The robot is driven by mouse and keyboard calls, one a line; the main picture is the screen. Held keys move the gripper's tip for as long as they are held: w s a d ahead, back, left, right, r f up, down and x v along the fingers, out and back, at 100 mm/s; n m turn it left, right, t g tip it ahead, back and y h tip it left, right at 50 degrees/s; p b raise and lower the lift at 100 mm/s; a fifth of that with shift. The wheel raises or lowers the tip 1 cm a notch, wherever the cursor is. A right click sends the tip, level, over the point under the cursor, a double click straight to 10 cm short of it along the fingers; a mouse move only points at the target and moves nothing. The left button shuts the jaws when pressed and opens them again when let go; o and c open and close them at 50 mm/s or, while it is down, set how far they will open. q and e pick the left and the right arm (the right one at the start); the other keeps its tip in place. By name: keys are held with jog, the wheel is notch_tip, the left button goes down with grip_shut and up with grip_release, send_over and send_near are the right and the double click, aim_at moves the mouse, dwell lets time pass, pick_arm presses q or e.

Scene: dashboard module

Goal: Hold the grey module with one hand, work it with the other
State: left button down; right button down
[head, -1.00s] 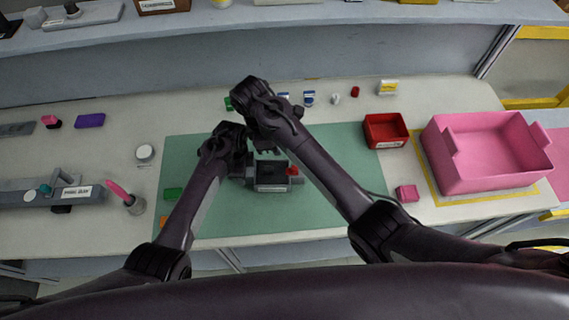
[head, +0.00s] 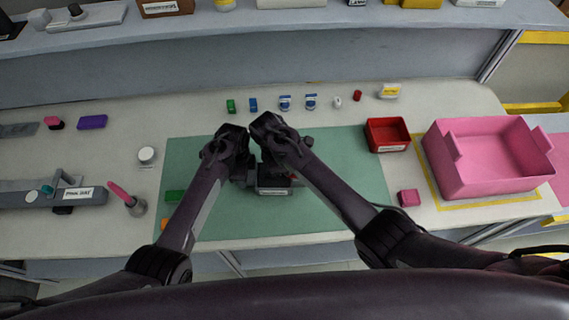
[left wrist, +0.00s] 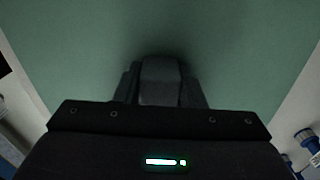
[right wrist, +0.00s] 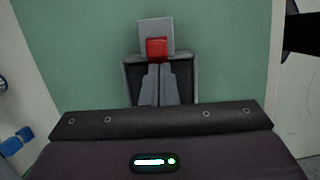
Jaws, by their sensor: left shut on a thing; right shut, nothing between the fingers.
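The grey module (head: 273,191) lies on the green mat (head: 340,200), partly hidden under my arms in the head view. My left gripper (head: 243,178) is shut on its left side; the left wrist view shows a dark grey piece (left wrist: 160,75) between the fingers. My right gripper (right wrist: 157,75) is shut and empty over the module. In the right wrist view its fingertips point at a red block-like part (right wrist: 157,48) on the module's grey body (right wrist: 156,27). I cannot tell whether they touch it.
A small red bin (head: 388,147) and a large pink bin (head: 488,180) stand to the right. Several small coloured pieces line the back of the table, including a green block (head: 231,106). A grey fixture (head: 50,194) and a pink-handled tool (head: 125,196) are at left.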

jog(key=shift+d, duration=0.1)
jog(key=shift+s+d, duration=0.1)
jog(key=shift+d, duration=1.1)
jog(key=shift+a+r, duration=0.1)
jog(key=shift+r, duration=0.1)
jog(key=v, duration=0.9)
jog(key=shift+r, duration=0.3)
jog(key=shift+a, duration=0.1)
pick_arm(q)
jog(key=c, duration=0.9)
grip_release()
jog(key=shift+o, duration=0.2)
